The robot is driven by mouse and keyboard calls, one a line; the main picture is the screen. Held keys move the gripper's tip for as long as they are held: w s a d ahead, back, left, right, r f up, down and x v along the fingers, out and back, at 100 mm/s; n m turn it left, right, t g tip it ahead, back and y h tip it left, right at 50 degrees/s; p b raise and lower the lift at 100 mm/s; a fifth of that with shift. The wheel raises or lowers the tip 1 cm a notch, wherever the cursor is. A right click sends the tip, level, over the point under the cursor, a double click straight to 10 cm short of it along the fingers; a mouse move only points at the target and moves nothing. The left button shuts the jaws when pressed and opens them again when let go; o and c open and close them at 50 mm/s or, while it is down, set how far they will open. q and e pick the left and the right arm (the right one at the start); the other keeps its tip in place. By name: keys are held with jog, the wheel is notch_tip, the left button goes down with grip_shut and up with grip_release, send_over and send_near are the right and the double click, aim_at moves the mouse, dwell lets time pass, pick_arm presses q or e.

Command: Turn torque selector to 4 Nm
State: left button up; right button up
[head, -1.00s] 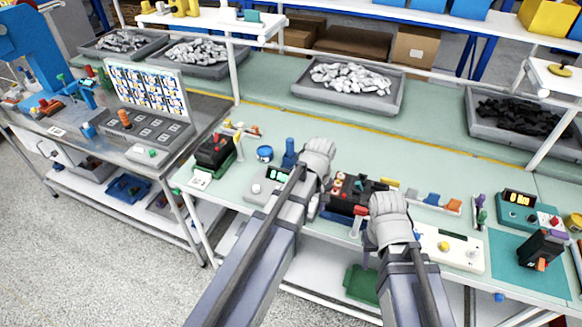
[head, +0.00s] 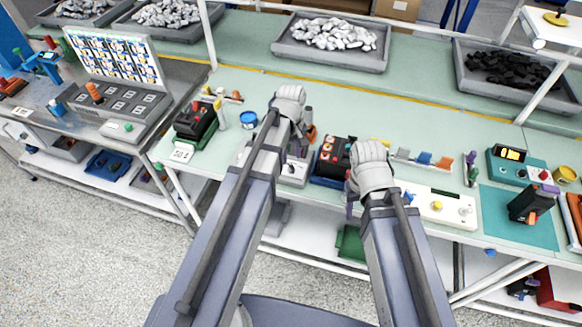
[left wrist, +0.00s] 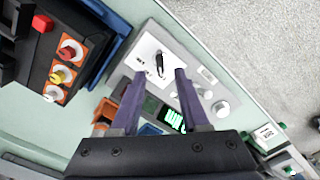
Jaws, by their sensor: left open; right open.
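The torque selector (left wrist: 160,63) is a black pointer knob on a white dial plate of a grey box, in the left wrist view. The box's green display (left wrist: 172,118) is partly covered by a finger. In the head view, the grey box (head: 292,176) is mostly hidden behind my left arm. My left gripper (left wrist: 160,75) is open, with its two purple fingers pointing towards the selector and the knob in line with the gap. Contact cannot be told. My right gripper (head: 351,200) is open and empty at the front edge of the bench.
A black unit with coloured buttons (head: 333,157) stands right beside the grey box. A white box with a yellow knob (head: 437,206) is to the right of my right gripper. A blue round container (head: 248,119) is at the left.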

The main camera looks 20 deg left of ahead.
aim_at(291, 166)
pick_arm(q)
notch_tip(291, 166, down, 5)
jog(key=b, duration=0.3)
jog(key=shift+b, duration=0.4)
jog(key=shift+r, duration=0.1)
grip_shut()
